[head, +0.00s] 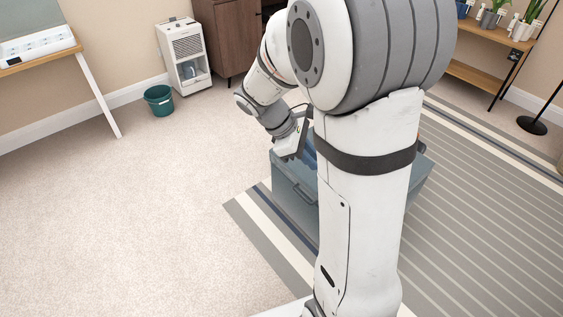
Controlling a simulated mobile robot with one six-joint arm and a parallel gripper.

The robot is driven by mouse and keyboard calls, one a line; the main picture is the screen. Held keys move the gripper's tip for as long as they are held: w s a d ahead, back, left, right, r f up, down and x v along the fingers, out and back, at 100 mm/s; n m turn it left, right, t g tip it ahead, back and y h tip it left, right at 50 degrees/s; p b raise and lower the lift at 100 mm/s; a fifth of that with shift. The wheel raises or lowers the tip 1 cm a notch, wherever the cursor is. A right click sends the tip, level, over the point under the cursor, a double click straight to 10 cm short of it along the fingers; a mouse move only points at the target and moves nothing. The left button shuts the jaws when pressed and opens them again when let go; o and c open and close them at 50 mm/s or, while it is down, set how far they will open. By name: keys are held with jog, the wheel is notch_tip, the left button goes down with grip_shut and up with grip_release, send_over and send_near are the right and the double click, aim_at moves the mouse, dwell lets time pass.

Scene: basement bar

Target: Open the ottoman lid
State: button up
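The ottoman (293,197) is a blue-grey box on the striped rug, largely hidden behind my arm. A bar handle shows on its front left side, and a corner shows to the right of my arm. My gripper (291,152) is at the ottoman's upper left edge, pointing down. I cannot tell whether it touches the ottoman, or whether its fingers are open or shut. A darker blue patch shows just right of the gripper. The lid's position is mostly hidden by my arm.
A striped rug (490,230) lies under and right of the ottoman. A green bucket (159,101) and a white dehumidifier (188,55) stand at the back left, beside a brown cabinet (228,35). A wooden shelf (480,80) stands back right. Carpet at left is clear.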

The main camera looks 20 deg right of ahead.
jog(key=w+d+f+n+g+h+b, duration=0.1)
jog(key=w+d+f+n+h+b, duration=0.1)
jog(key=w+f+n+b, duration=0.3)
jog(key=w+d+f+n+h, duration=0.1)
jog(key=w+d+f+h, duration=0.15)
jog(key=f, duration=0.45)
jog(key=n+t+h+b, duration=0.6)
jog(key=n+b, duration=0.4)
jog(key=n, duration=0.4)
send_near(301, 195)
jog(key=s+d+r+g, duration=0.1)
jog(key=s+d+r, duration=0.1)
jog(key=r, duration=0.4)
jog(key=s+d+r, duration=0.2)
jog(key=d+r, duration=0.1)
jog(key=r, duration=0.3)
notch_tip(301, 195, down, 15)
jog(key=w+a+n+t+h+b, duration=0.2)
jog(key=w+n+t+b, duration=0.15)
jog(key=n+t, duration=0.4)
jog(key=shift+n+g, duration=0.65)
jog(key=shift+g, duration=0.3)
jog(key=x, duration=0.2)
jog(key=b+x, duration=0.1)
jog(key=x, duration=0.2)
jog(key=b+x, duration=0.1)
jog(key=x, duration=0.1)
jog(key=shift+s+d+r, duration=0.1)
jog(key=shift+s+d, duration=0.1)
jog(key=shift+s, duration=0.05)
